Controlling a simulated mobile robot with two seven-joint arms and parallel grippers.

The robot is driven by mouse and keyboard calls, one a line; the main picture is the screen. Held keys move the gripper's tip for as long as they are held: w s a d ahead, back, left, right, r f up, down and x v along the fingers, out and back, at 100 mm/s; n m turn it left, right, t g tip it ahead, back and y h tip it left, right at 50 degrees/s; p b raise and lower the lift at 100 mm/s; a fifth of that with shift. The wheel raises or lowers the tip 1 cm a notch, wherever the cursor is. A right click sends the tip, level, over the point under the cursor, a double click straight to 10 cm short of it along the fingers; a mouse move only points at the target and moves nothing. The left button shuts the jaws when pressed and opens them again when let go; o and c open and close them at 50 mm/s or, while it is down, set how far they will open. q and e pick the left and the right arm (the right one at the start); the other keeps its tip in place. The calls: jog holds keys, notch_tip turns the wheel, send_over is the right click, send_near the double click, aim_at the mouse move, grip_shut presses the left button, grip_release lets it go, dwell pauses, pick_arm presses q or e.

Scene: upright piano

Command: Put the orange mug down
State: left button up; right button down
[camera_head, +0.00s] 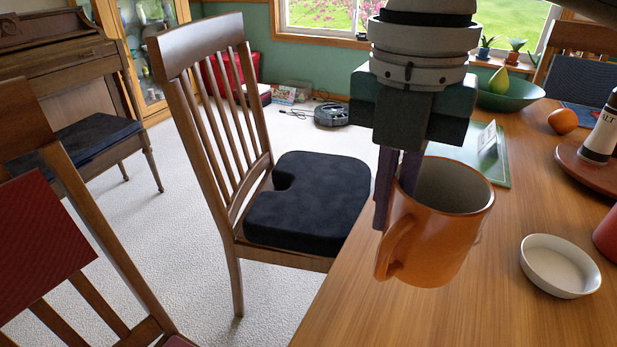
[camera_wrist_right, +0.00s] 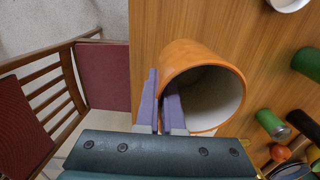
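The orange mug (camera_head: 445,235) is near the table's left edge in the head view, with its opening up and its handle toward the lower left. My right gripper (camera_head: 398,195) points down at the mug's rim and is shut on its wall. In the right wrist view, one finger of the gripper (camera_wrist_right: 160,110) is outside the mug (camera_wrist_right: 190,57) and the other is inside. The mug looks a little above the wooden table (camera_head: 470,315), but I cannot tell the gap exactly. My left gripper is not in view.
A small white dish (camera_head: 558,266) stands right of the mug. Beyond are a green board (camera_head: 495,165), a green bowl (camera_head: 510,95), an orange fruit (camera_head: 563,121) and a brown round tray (camera_head: 585,168). A chair (camera_head: 310,200) stands close to the table's left edge. The near tabletop is clear.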

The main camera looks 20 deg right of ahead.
notch_tip(320, 180, down, 6)
jog(key=shift+r+b, duration=0.15)
jog(key=shift+b, duration=0.4)
notch_tip(320, 180, down, 4)
jog(key=shift+f+b, duration=0.1)
jog(key=shift+b, duration=0.55)
jog(key=shift+f, duration=0.1)
jog(key=c, duration=1.1)
grip_release()
jog(key=shift+o, duration=0.2)
